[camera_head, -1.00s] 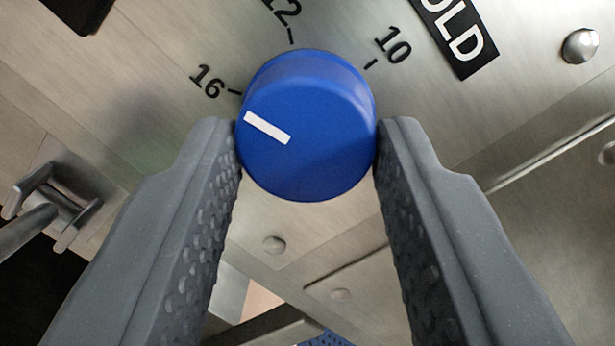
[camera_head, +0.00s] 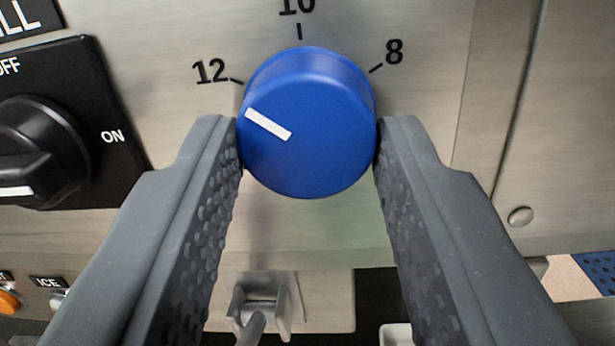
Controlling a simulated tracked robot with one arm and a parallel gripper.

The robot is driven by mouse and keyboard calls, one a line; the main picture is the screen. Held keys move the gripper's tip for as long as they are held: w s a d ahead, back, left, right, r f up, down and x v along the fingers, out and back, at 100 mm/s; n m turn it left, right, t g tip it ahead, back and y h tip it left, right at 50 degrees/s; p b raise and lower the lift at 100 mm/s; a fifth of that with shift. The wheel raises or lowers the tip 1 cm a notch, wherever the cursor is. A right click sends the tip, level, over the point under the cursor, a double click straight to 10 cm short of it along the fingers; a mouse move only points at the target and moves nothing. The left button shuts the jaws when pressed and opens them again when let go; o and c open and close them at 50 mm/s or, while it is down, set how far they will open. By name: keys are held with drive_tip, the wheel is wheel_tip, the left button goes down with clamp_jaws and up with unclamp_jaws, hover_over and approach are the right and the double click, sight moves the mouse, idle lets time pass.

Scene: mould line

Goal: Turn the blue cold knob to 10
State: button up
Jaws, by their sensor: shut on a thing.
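The blue cold knob (camera_head: 320,150) is in the middle of the view, mounted on a metal panel. Its white pointer line (camera_head: 268,124) aims up and left, at or just below the 12 mark (camera_head: 237,81). The 10 mark (camera_head: 299,31) is straight above the knob, and the 8 mark (camera_head: 376,69) is at its upper right. My gripper (camera_head: 308,135) is shut on the knob, one grey finger against its left side and the other against its right side. The word label for this knob is out of view.
A black rotary switch (camera_head: 35,150) marked OFF and ON is at the left, close to the left finger. A metal latch (camera_head: 260,305) shows below between the fingers. A bolt (camera_head: 521,216) and panel seam are at the right. Small labelled controls sit at the lower left.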

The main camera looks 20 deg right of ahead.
drive_tip(key=m, duration=0.5)
drive_tip(key=shift+a+f+g+h+b, duration=0.1)
drive_tip(key=shift+f+g+h+b, duration=0.05)
drive_tip(key=shift+g+h+b, duration=0.2)
drive_tip(key=m+b, duration=0.1)
drive_tip(key=m, duration=0.2)
drive_tip(key=shift+w+m+h+b, duration=0.1)
drive_tip(key=shift+m+h+b, duration=0.2)
drive_tip(key=shift+m+h, duration=0.1)
drive_tip(key=shift+m+b, duration=0.5)
drive_tip(key=shift+m, duration=0.6)
drive_tip(key=o, duration=1)
drive_tip(key=shift+r, duration=0.2)
